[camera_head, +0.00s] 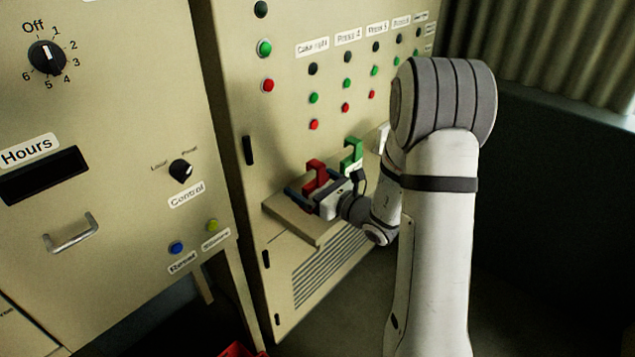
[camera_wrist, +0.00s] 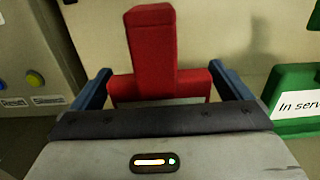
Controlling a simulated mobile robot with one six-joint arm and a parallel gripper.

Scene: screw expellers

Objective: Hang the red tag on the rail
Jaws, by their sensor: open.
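The red tag (camera_head: 316,168) stands upright on a beige ledge (camera_head: 291,226) of the middle cabinet. In the wrist view the red tag (camera_wrist: 153,50) shows a tall stem above a wide crossbar. My gripper (camera_head: 309,193) is open, with one blue finger on each side of the crossbar; it also shows in the wrist view (camera_wrist: 163,86). I cannot tell whether the fingers touch the tag. The tag's lower part is hidden behind my gripper body. I cannot clearly make out a rail in either view.
A green tag (camera_head: 354,153) with a white "In service" label (camera_wrist: 301,107) stands close on the right. The cabinet panel (camera_head: 290,140) with lamps rises just behind. A metal handle (camera_head: 71,233) juts from the left cabinet. A red object (camera_head: 238,350) lies low at the bottom edge.

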